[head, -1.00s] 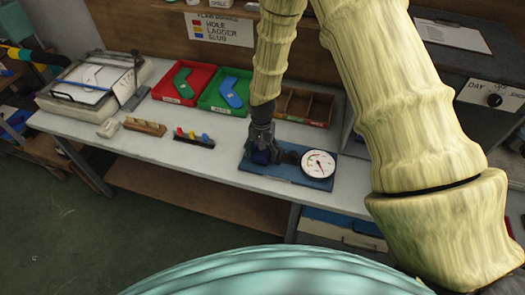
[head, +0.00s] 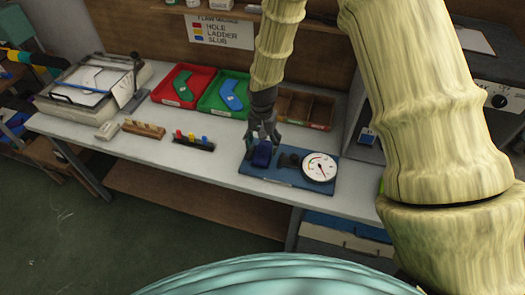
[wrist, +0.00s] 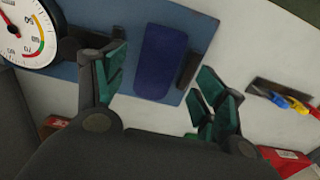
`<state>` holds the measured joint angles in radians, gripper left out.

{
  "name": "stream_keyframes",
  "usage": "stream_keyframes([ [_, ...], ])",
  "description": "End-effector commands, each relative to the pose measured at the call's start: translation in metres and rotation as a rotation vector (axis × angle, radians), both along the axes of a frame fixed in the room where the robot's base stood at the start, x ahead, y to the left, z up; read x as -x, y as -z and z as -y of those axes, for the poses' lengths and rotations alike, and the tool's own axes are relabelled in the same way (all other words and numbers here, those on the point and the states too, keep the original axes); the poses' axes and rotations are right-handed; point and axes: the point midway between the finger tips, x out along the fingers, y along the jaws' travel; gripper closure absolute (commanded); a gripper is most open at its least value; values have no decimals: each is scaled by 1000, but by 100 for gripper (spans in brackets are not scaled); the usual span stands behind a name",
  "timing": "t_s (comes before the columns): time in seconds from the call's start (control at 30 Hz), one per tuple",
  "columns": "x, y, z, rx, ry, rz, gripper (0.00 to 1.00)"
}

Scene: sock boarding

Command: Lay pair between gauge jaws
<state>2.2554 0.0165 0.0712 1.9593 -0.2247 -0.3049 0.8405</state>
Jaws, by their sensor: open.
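The navy folded pair (head: 262,154) lies on the blue gauge board (head: 285,180), left of the white dial (head: 320,167). In the wrist view the pair (wrist: 160,62) lies flat on the board, with a dark jaw bar (wrist: 188,70) close along its right side. A dark block (head: 290,160) stands between pair and dial; in the wrist view a finger partly covers that side. My gripper (head: 263,134) is open and empty just above the pair. Its green-padded fingers (wrist: 160,85) are spread either side of the pair, apart from it.
Left of the gauge is a black rack (head: 193,142) with coloured tabs. Behind are a red tray (head: 160,97), a green tray (head: 213,112) and a brown divided tray (head: 322,122). The bench front (head: 225,172) is clear.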

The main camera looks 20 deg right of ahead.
Motion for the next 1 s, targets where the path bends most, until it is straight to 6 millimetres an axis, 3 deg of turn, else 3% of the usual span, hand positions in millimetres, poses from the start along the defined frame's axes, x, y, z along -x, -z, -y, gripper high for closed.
stream_keyframes([
  [0.5,0,-57,0,0,2,1,29],
  [1.0,0,-67,0,-1,0,-1,29],
])
